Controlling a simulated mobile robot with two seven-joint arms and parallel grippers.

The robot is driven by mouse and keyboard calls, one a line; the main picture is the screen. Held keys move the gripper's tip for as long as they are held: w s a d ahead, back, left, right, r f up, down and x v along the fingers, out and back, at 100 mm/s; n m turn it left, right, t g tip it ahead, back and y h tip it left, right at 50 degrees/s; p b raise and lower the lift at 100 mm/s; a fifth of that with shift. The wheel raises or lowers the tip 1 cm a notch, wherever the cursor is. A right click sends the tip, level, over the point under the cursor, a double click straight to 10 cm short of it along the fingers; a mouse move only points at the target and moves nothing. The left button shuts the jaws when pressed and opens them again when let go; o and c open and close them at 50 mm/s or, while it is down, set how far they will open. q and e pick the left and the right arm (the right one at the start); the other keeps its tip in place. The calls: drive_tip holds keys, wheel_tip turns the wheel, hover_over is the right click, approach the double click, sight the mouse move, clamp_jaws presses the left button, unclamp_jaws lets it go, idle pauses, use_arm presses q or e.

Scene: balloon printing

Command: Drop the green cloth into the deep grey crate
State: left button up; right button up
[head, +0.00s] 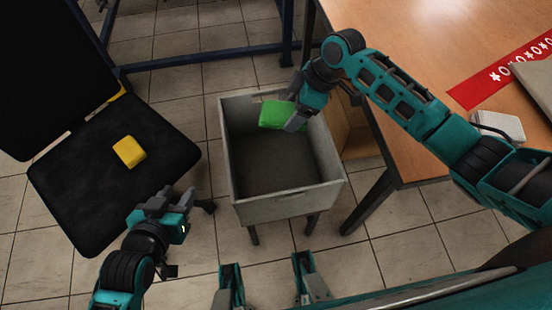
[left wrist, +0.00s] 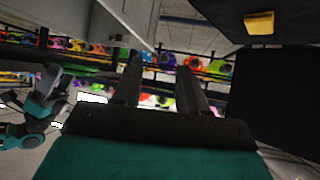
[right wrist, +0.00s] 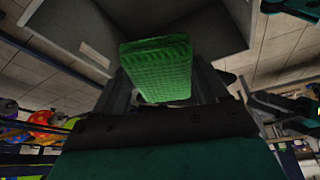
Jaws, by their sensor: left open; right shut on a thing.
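The green cloth (head: 277,115) is a folded block held in my right gripper (head: 296,119), which is shut on it. In the head view it is over the far part of the deep grey crate (head: 290,207), near the rim. The crate stands on legs, and its visible floor is bare. In the right wrist view the green cloth (right wrist: 158,68) sits between the fingers, with the grey crate (right wrist: 85,30) behind it. My left gripper (head: 163,198) is open and empty, left of the crate; its two fingers (left wrist: 160,85) show apart in the left wrist view.
A yellow cloth (head: 129,151) lies on a black chair (head: 75,185) at the left. A wooden table (head: 420,50) with a red strip (head: 505,70) and a small white stack (head: 498,126) stands at the right. A dark blue metal frame (head: 200,57) is behind the crate.

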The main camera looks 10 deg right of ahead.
drive_tip(key=f, duration=0.1)
drive_tip(key=f+n, duration=0.1)
drive_tip(key=f, duration=0.1)
drive_tip(key=shift+w+a+n+g, duration=0.15)
drive_tip(key=shift+w+n+g, duration=0.15)
drive_tip(key=shift+n+g, duration=0.1)
drive_tip(key=shift+f+b, duration=0.3)
drive_tip(key=shift+b, duration=0.05)
wheel_tip(320, 180, down, 6)
drive_tip(key=b, duration=0.6)
drive_tip(key=shift+r, duration=0.2)
drive_tip(key=o, duration=1.1)
drive_tip(key=shift+r, duration=0.1)
drive_tip(key=p+v, duration=0.3)
drive_tip(key=v, duration=1)
drive_tip(key=shift+p, duration=0.4)
